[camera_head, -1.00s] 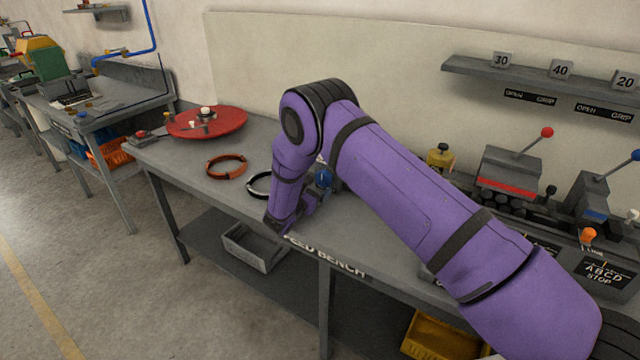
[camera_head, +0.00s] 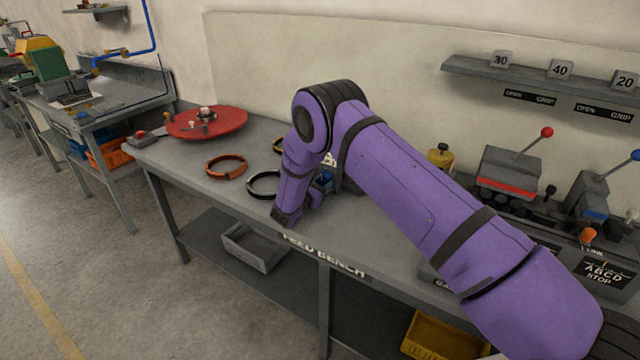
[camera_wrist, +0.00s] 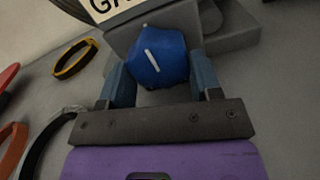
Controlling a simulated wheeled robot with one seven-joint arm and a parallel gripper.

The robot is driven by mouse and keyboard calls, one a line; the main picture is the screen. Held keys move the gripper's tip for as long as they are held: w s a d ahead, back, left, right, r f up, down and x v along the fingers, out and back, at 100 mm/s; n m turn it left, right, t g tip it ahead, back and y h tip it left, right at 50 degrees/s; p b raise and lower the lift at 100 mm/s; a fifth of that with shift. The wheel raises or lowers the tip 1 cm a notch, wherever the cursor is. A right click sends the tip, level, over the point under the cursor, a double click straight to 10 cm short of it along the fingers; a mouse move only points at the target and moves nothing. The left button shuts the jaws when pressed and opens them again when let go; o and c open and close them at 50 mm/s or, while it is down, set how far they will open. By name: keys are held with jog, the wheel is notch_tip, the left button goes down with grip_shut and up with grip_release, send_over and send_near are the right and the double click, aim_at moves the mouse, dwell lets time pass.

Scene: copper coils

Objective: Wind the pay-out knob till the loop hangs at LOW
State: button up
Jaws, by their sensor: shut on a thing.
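A blue faceted knob (camera_wrist: 158,52) with a white line on its face sits on a grey block in the wrist view. The line leans slightly off upright. My gripper (camera_wrist: 160,80) is shut on this knob, one finger on each side. In the head view a bit of the blue knob (camera_head: 325,177) shows beside my purple wrist, which hides most of the gripper. A pale sign (camera_wrist: 112,6) above the knob is cut off and shows only "GA". I see no hanging loop and no LOW mark.
On the bench left of my arm lie an orange ring (camera_head: 226,166), a black ring (camera_head: 262,184) and a yellow ring (camera_wrist: 75,59). A red disc (camera_head: 207,122) lies farther left. Lever units (camera_head: 509,172) and a yellow-topped part (camera_head: 440,156) stand to the right.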

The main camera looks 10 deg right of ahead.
jog(key=m, duration=0.5)
jog(key=shift+w+a+m, duration=0.1)
jog(key=shift+a+m, duration=0.05)
jog(key=shift+m, duration=0.15)
jog(key=m, duration=0.4)
jog(key=shift+r+m, duration=0.1)
jog(key=shift+m, duration=0.3)
jog(key=shift+m, duration=0.3)
jog(key=o, duration=0.9)
jog(key=v, duration=1)
jog(key=shift+s+a, duration=0.3)
